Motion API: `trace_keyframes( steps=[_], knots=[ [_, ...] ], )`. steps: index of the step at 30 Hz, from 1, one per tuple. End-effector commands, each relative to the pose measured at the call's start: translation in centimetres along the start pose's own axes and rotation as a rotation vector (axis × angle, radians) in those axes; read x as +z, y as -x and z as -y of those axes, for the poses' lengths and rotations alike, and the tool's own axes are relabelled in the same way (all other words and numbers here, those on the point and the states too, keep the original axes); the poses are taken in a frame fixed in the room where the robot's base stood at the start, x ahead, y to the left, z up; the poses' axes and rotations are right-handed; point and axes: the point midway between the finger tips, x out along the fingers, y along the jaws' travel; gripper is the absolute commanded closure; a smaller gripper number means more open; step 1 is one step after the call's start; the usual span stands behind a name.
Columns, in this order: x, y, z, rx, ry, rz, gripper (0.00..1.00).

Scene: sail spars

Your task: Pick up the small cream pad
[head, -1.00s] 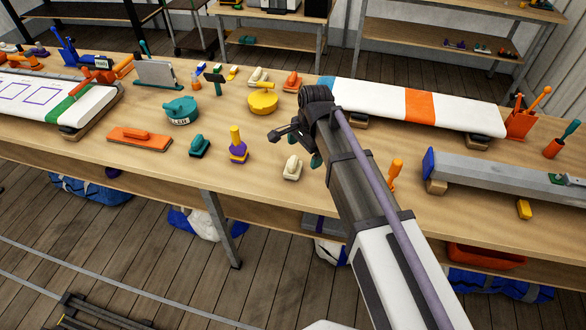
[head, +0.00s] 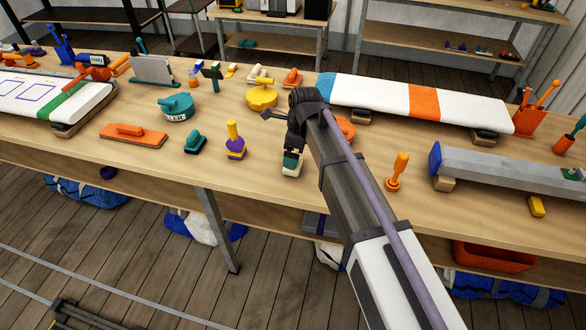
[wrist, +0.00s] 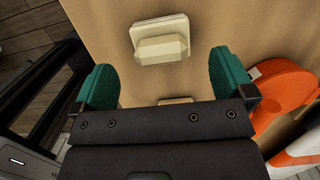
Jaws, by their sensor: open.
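A small cream pad (wrist: 158,28) with a raised block-shaped grip lies flat on the table, ahead of my fingertips in the wrist view. In the head view it shows as a cream patch (head: 291,170) just below my gripper (head: 292,150), near the table's front edge. My gripper (wrist: 164,82) is open, its two green fingertips wide apart with nothing between them. A second cream piece (wrist: 176,101) peeks out past the dark gripper body; most of it is hidden, so I cannot tell what it is.
An orange round tool (wrist: 285,90) lies close to the right fingertip in the wrist view. A purple-and-yellow tool (head: 235,142) and a teal pad (head: 195,144) stand left of my gripper. Another cream pad (head: 261,80) lies farther back. A long white-and-orange board (head: 385,92) lies behind my arm.

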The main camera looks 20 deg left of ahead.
Motion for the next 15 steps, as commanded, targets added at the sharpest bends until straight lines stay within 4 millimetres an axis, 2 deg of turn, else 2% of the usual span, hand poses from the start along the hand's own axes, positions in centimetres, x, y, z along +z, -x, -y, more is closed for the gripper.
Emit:
trace_keyframes(
  steps=[1,6,8,15],
  knots=[
    [-0.1,-1.2,0.0,0.000,0.000,0.000,0.00],
    [-0.1,-4.7,0.1,0.000,0.000,0.000,0.00],
    [0.0,-5.2,0.1,0.000,0.000,0.000,0.00],
    [0.1,-4.8,0.1,0.000,0.000,0.000,0.02]
  ],
)
